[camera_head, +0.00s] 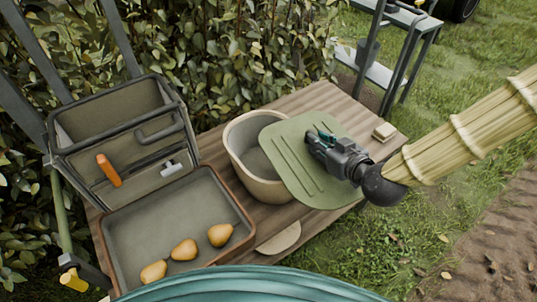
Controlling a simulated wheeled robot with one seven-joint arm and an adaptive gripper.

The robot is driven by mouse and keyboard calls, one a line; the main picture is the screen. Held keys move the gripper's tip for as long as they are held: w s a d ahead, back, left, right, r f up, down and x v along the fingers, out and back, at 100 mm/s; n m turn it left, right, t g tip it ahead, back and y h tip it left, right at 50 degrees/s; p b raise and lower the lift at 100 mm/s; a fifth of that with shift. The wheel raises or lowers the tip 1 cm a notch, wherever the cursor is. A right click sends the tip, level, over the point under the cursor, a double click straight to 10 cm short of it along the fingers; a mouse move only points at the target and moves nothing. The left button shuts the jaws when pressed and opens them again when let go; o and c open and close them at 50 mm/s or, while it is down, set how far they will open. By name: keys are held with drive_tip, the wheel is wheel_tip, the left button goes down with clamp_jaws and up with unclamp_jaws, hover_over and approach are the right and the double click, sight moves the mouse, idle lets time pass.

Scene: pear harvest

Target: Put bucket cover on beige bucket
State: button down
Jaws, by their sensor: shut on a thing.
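The beige bucket (240,134) stands on the wooden table, open at the top, and looks empty where I can see inside. The green bucket cover (290,165) is a flat, rounded sheet with ridges. My gripper (318,142) is shut on the cover near its right part. The cover is tilted and overlaps the bucket's right side in the picture, hiding part of its rim. I cannot tell whether the cover touches the bucket.
A brown-rimmed tray (147,218) with three pears (184,249) lies at the front left. An open tool box (118,135) with an orange-handled tool stands behind it. A small beige block (384,132) sits at the table's right.

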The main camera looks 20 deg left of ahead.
sight(272, 131)
drive_tip(key=shift+s+a+f+n+g+y+b, duration=0.2)
drive_tip(key=shift+s+a+f+n+y+b, duration=0.1)
drive_tip(key=shift+a+b, duration=0.15)
drive_tip(key=shift+s+a+f+n+g+y+b, duration=0.2)
drive_tip(key=shift+s+a+n+b, duration=0.1)
drive_tip(key=shift+a+b, duration=0.15)
drive_tip(key=shift+s+a+r+n+g+y+b, duration=0.1)
drive_tip(key=shift+s+a+n+g+y+b, duration=0.2)
drive_tip(key=shift+s+a, duration=0.15)
drive_tip(key=shift+w+a, duration=0.1)
drive_tip(key=shift+a, duration=0.15)
drive_tip(key=w+a, duration=0.2)
drive_tip(key=a, duration=0.2)
drive_tip(key=w+a+f+p, duration=0.1)
drive_tip(key=w+a, duration=0.2)
drive_tip(key=a, duration=0.1)
drive_tip(key=w+a+p, duration=0.1)
drive_tip(key=w+a, duration=0.2)
drive_tip(key=a, duration=0.2)
drive_tip(key=shift+w+f, duration=0.15)
drive_tip(key=shift+w, duration=0.1)
drive_tip(key=shift+f+p, duration=0.4)
drive_tip(key=shift+f, duration=1.4)
drive_tip(key=shift+f, duration=0.15)
drive_tip(key=c, duration=1.3)
unclamp_jaws()
drive_tip(key=shift+c, duration=0.2)
